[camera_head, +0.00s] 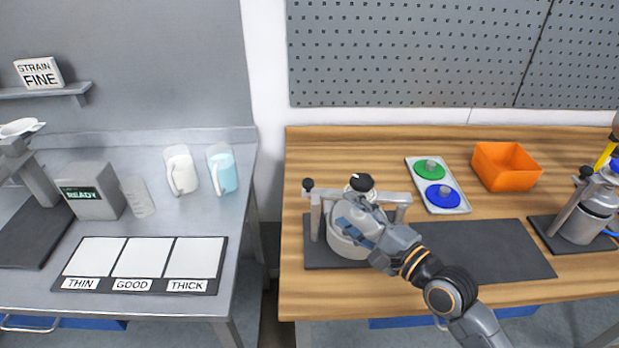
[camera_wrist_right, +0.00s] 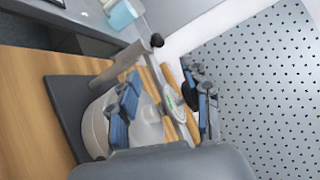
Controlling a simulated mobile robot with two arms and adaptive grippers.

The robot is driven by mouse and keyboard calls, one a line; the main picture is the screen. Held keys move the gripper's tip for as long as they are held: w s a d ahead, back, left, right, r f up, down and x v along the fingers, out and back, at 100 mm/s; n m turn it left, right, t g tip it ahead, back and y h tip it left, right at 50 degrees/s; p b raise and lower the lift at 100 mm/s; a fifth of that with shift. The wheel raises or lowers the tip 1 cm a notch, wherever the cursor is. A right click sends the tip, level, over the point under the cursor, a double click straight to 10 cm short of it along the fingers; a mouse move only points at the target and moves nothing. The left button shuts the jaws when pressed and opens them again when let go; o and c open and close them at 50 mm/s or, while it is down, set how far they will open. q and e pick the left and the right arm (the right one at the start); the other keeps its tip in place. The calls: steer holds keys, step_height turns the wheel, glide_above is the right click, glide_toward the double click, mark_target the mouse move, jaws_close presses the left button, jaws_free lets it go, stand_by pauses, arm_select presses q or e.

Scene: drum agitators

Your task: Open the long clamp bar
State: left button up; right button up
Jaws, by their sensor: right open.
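The long clamp bar (camera_head: 392,197) is a pale grey bar lying across the top of a light drum (camera_head: 340,243), with a black knob (camera_head: 308,184) at its left end post. My right gripper (camera_head: 352,215) is over the drum's front, close to the bar. Its two blue-padded fingers (camera_wrist_right: 165,105) are spread apart with nothing seen gripped. It hides part of the bar and drum; contact cannot be told. My left gripper is out of view.
A green-and-blue lid tray (camera_head: 463,208) and an orange bin (camera_head: 505,166) stand behind right. A metal canister (camera_head: 583,215) stands at far right. The dark mat (camera_head: 500,250) is clear beside my arm. A pegboard (camera_head: 420,50) rises behind the wooden bench.

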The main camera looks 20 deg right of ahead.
mark_target(312, 184)
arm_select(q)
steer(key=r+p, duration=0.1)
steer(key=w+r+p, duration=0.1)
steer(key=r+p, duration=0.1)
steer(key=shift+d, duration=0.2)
arm_select(e)
steer(key=w+a+m, duration=0.1)
steer(key=w+m, duration=0.3)
steer(key=w+a+m, duration=0.2)
steer(key=w+m, duration=0.1)
steer(key=m, duration=0.2)
steer(key=w+a+m, duration=0.2)
steer(key=w+m, duration=0.2)
steer(key=m, duration=0.1)
steer(key=shift+w+a+r+y, duration=0.15)
steer(key=shift+w+r+y, duration=0.15)
steer(key=shift+y, duration=0.1)
jaws_close()
